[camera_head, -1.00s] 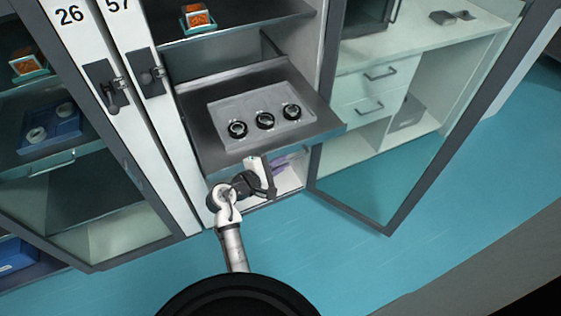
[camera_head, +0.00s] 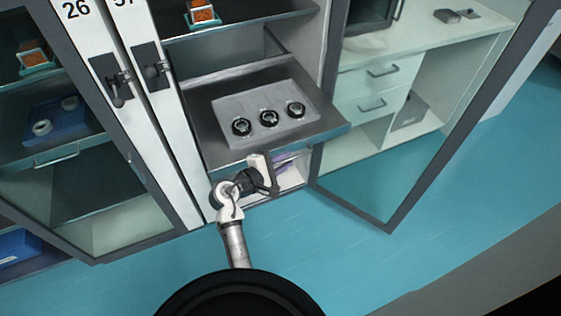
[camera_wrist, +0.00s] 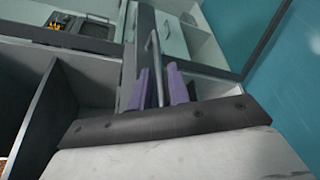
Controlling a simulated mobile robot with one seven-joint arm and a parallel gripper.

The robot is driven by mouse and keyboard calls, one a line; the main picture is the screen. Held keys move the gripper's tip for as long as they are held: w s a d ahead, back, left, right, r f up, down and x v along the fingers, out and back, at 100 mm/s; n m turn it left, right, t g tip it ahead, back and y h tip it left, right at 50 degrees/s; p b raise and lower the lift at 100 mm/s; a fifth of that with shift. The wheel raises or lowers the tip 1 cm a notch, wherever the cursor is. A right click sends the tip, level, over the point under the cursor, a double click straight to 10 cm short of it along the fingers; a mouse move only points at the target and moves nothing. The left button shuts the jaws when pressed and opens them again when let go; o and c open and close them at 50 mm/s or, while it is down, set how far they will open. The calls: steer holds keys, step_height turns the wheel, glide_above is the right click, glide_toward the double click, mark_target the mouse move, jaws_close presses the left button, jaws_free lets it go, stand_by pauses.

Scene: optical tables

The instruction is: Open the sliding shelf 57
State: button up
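The sliding shelf (camera_head: 190,95) is a grey metal shelf in the cabinet marked 57, whose glass door (camera_head: 389,215) stands open to the right. The shelf sticks out past the cabinet front. It carries a light grey tray (camera_head: 285,97) with three black rings. My gripper (camera_head: 270,175) is low at the shelf's front edge. In the wrist view its two purple-padded fingers (camera_wrist: 158,88) stand close on either side of a thin metal handle bar (camera_wrist: 154,60) and look shut on it. In the head view the handle is hidden behind the gripper.
Cabinet 26 (camera_head: 60,187) is on the left behind glass, with a blue tray (camera_head: 57,122) inside. A fixed shelf with an orange-filled box (camera_head: 203,13) is above. White drawers (camera_head: 377,87) stand behind the open door. The blue floor (camera_head: 320,262) in front is clear.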

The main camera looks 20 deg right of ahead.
steer(key=b+v, duration=0.2)
steer(key=v, duration=1.2)
steer(key=shift+b, duration=0.4)
